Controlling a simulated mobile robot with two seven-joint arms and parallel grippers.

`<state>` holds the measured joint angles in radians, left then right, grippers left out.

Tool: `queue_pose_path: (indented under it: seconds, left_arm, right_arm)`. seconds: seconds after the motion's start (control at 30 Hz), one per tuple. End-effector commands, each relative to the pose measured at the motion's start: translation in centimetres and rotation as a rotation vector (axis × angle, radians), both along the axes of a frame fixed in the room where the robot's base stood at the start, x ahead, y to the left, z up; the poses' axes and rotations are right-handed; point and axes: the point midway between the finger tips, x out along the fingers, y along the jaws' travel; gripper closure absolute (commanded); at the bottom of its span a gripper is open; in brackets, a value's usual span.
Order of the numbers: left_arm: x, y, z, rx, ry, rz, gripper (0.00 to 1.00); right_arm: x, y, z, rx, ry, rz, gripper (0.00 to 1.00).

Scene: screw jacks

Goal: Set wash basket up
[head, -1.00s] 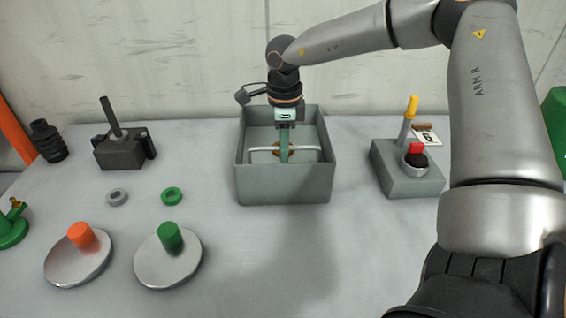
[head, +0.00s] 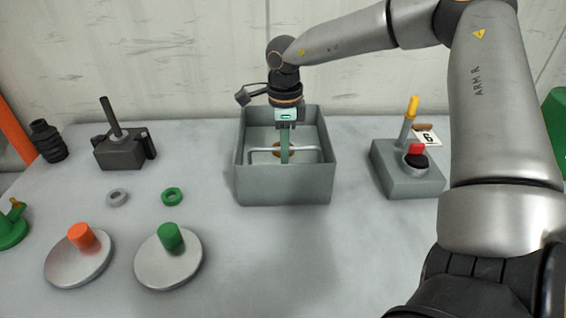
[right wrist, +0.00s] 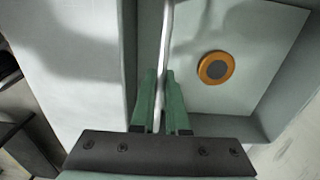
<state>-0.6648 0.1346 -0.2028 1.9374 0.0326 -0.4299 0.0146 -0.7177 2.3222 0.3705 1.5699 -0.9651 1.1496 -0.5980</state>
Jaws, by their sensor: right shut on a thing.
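A grey open-topped box (head: 284,186) stands in the middle of the table. A thin silver bar handle (head: 308,151) spans its inside, below the rim. I take this handle to belong to the wash basket; the basket's body is largely hidden by the box walls. My right gripper (head: 285,160) reaches down into the box from above, shut on the handle. In the right wrist view, the bar (right wrist: 166,45) runs between the green fingers. An orange ring with a grey centre (right wrist: 215,68) lies on the pale floor beside the bar. My left gripper is not in view.
A grey block with a yellow-tipped lever and red button (head: 408,180) stands to the right. A dark block with a rod (head: 120,150) stands at left. Two discs with orange (head: 80,262) and green knobs (head: 168,262) lie front left. The front middle is clear.

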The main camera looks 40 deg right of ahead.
Motion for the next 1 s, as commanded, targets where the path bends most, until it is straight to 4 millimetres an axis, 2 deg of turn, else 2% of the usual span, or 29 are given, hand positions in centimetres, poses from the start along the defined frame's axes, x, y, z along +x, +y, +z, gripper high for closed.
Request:
queue_pose_path:
  seconds: [0.1, 1.0]
  left_arm:
    - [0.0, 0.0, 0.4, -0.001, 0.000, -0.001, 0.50]
    - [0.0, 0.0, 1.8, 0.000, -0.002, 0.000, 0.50]
  right_arm:
    - [0.3, -0.1, 1.0, -0.004, -0.010, 0.001, 1.00]
    - [0.6, 0.0, 4.1, -0.004, -0.022, 0.002, 1.00]
